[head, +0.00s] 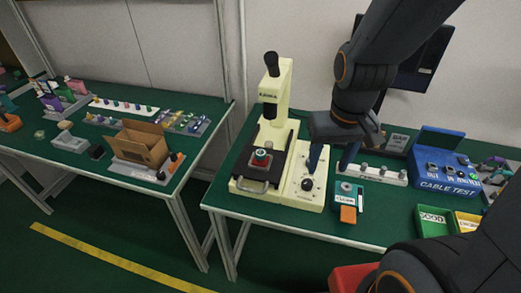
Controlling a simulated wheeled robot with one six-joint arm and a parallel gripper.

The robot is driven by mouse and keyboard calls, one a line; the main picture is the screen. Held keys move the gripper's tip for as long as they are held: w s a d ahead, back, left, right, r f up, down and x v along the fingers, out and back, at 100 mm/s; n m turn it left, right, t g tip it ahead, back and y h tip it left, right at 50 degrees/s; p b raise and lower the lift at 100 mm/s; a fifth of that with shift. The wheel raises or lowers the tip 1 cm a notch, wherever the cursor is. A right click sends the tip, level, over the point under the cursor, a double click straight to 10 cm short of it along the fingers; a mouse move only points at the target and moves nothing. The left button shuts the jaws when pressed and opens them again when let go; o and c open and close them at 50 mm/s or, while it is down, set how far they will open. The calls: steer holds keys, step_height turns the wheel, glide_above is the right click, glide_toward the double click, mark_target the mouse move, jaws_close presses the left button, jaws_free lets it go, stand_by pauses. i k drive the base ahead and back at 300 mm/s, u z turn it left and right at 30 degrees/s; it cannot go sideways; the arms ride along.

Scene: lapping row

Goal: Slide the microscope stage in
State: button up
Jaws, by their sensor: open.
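The cream microscope (276,90) stands on the green table with its black eyepiece up. Its dark stage (257,172) sits low at the front of the base, with a metal handle (253,187) at the front edge. A red and green round piece (261,158) sits on the stage. My gripper (329,163) is open and empty, fingers pointing down, to the right of the stage and close to the cream control box with a black knob (307,184). It appears apart from the handle. Whether a finger touches the box cannot be told.
A small teal device with an orange part (348,213) lies right of the control box. A white strip with knobs (375,174) and the blue cable tester (444,177) stand further right. Green (432,221) and yellow (468,222) bins are at the front right. A monitor (420,65) is behind.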

mark_target(243, 168)
steer(key=u, duration=1.45)
steer(key=k, duration=0.8)
steer(key=z, duration=0.8)
steer(key=i, duration=0.5)
steer(key=z, duration=0.05)
